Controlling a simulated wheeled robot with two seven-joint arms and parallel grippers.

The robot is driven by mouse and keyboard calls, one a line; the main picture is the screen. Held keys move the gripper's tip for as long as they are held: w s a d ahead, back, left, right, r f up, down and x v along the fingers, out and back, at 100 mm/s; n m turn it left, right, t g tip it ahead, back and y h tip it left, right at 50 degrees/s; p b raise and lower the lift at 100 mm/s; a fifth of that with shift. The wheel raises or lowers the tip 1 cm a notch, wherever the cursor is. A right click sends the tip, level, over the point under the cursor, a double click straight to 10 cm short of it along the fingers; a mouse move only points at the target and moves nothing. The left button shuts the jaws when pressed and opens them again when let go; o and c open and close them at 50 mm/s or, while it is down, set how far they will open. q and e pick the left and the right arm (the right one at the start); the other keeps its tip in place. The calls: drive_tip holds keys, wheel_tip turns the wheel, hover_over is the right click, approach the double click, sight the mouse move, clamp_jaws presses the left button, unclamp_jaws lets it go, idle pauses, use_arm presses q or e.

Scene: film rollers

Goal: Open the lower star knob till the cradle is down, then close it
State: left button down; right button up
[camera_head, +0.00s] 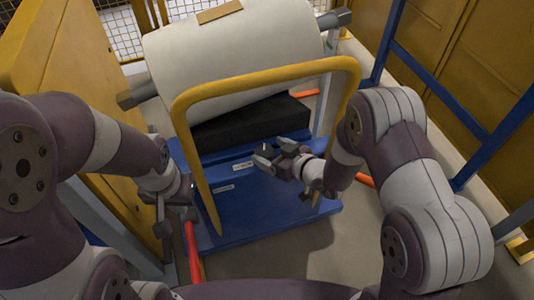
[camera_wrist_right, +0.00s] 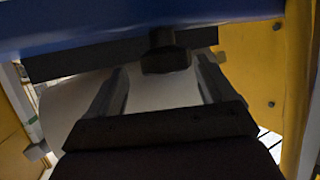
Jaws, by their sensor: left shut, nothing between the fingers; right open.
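A big white film roll (camera_head: 235,55) lies over a black cradle (camera_head: 250,122) on a blue lift cart (camera_head: 250,205). My right gripper (camera_head: 272,153) is open at the cart's front, just below the cradle. In the right wrist view a dark knob (camera_wrist_right: 165,55) sits between the tips of my right gripper (camera_wrist_right: 165,75), with gaps on both sides; it hangs by the blue edge. Its star shape is not clear, and I cannot tell whether it is the lower knob. My left gripper (camera_head: 162,212) is shut and empty, pointing down left of the cart.
The cart's yellow handle (camera_head: 265,80) arches between my arms and the roll. Two small white labels (camera_head: 243,165) mark the blue front. A yellow panel (camera_head: 45,45) stands at left, and blue rails (camera_head: 430,75) at right. Red bars (camera_head: 193,250) run low beside the cart.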

sight(265, 152)
drive_tip(key=x, duration=0.2)
drive_tip(key=shift+a+f, duration=0.2)
drive_tip(key=shift+a, duration=0.25)
drive_tip(key=shift+w+a+r, duration=0.1)
drive_tip(key=shift+a, duration=0.2)
drive_tip(key=shift+d+r, duration=0.1)
drive_tip(key=shift+d, duration=0.2)
drive_tip(key=shift+a, duration=0.2)
drive_tip(key=c, duration=0.3)
use_arm(q)
drive_tip(key=shift+s+a+f, duration=0.1)
drive_tip(key=shift+a+f, duration=0.3)
drive_tip(key=shift+a, duration=0.05)
use_arm(e)
drive_tip(key=c, duration=0.7)
